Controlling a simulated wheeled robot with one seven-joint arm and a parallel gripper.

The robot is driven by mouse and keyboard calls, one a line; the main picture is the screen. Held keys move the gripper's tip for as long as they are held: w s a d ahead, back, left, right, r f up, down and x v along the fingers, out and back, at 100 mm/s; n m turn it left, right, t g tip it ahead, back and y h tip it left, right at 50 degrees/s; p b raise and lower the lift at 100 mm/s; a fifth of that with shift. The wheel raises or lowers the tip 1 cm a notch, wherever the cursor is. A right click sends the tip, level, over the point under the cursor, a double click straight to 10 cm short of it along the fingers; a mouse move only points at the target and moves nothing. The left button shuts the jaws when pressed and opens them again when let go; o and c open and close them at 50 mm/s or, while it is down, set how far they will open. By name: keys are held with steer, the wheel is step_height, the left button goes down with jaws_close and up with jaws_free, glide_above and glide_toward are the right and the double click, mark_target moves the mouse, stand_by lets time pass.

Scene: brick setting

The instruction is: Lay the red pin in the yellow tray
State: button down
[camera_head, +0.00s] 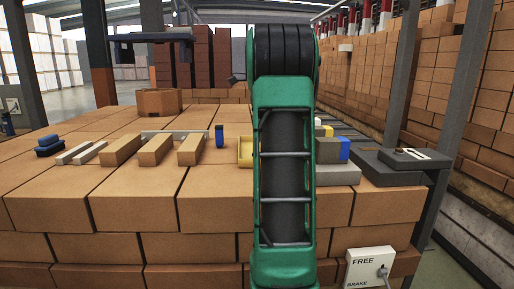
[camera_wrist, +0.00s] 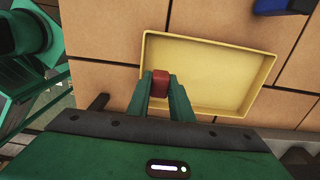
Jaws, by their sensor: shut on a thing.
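The red pin (camera_wrist: 160,83) shows in the wrist view as a short red block between the fingertips of my gripper (camera_wrist: 162,86). My green gripper is shut on it. The yellow tray (camera_wrist: 241,51) is a shallow rectangular tray with a raised rim, lying on the bricks. In the wrist view the pin and fingertips overlap the tray's left part, inside its left rim. I cannot tell how high the pin is above the tray floor. In the head view only the left part of the yellow tray (camera_head: 245,163) shows; my green arm hides the rest, and the gripper and pin.
A blue upright object (camera_head: 219,136) stands left of the tray, and several long tan bricks (camera_head: 156,150) lie farther left. Grey blocks and a blue block (camera_head: 344,149) stand right of my arm. A dark grey slab (camera_head: 402,160) lies at the right edge.

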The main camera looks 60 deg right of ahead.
steer(key=shift+s+d+f, duration=0.35)
steer(key=shift+d+f, duration=0.35)
steer(key=shift+d, duration=0.15)
steer(key=shift+f, duration=1.85)
steer(key=c, duration=1.6)
jaws_free()
steer(key=shift+f, duration=0.1)
step_height(320, 180, up, 12)
steer(key=shift+r, duration=0.1)
steer(key=shift+w+a, duration=0.1)
